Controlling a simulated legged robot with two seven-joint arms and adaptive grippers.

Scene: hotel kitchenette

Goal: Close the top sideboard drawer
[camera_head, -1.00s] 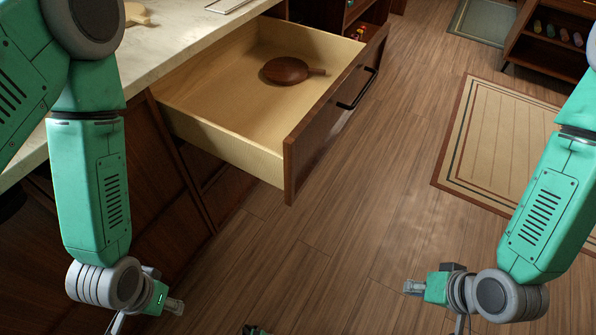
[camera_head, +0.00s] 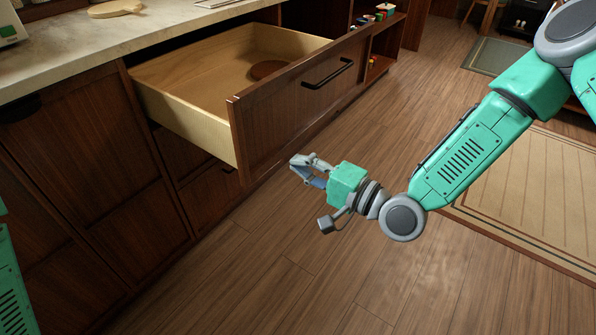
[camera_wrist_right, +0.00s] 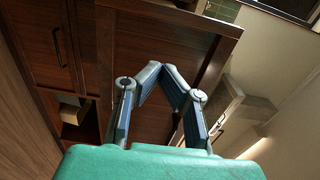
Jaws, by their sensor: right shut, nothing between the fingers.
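The top sideboard drawer (camera_head: 185,99) is pulled well out, with a dark wooden front and a black bar handle (camera_head: 328,73). A round brown wooden item (camera_head: 268,69) lies inside, partly hidden by the drawer front. My right gripper (camera_head: 297,168) is shut and empty. It is in front of the drawer front, near its lower edge, below and left of the handle. In the right wrist view the shut fingers (camera_wrist_right: 161,70) point at a dark wooden panel; I cannot tell whether they touch it. My left gripper is out of view.
The pale countertop (camera_head: 60,54) runs above the drawer, with a round wooden board (camera_head: 115,8) on it. Open shelves (camera_head: 384,45) with small items stand beyond the drawer. A rug (camera_head: 530,190) lies at right. The wooden floor (camera_head: 290,280) in front is clear.

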